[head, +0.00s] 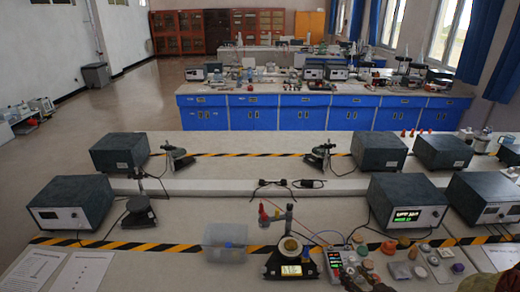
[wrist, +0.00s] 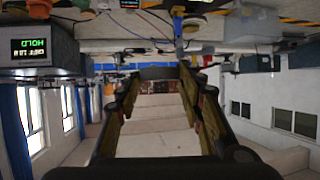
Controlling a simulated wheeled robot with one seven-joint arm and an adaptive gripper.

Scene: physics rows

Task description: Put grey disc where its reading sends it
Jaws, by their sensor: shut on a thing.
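My gripper (wrist: 162,74) shows in the wrist view, which is upside down. Its two long fingers are closed in on a dark grey thing (wrist: 158,72) at their tips. It looks like the grey disc seen edge-on, but its face is hidden. A small instrument (head: 290,268) with a lit yellow display stands at the front middle in the head view, with a round tan piece above it. A box instrument (head: 407,216) at the right has a lit display with white and green lines. In the wrist view its green line (wrist: 28,48) seems to read HOLD, upside down.
A handheld meter (head: 335,264) lies right of the yellow-lit instrument. Several small discs and blocks (head: 421,271) crowd the front right. A clear bin (head: 225,243) stands left of the middle. Paper sheets (head: 84,270) lie at the front left. Striped tape (head: 140,247) crosses the bench.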

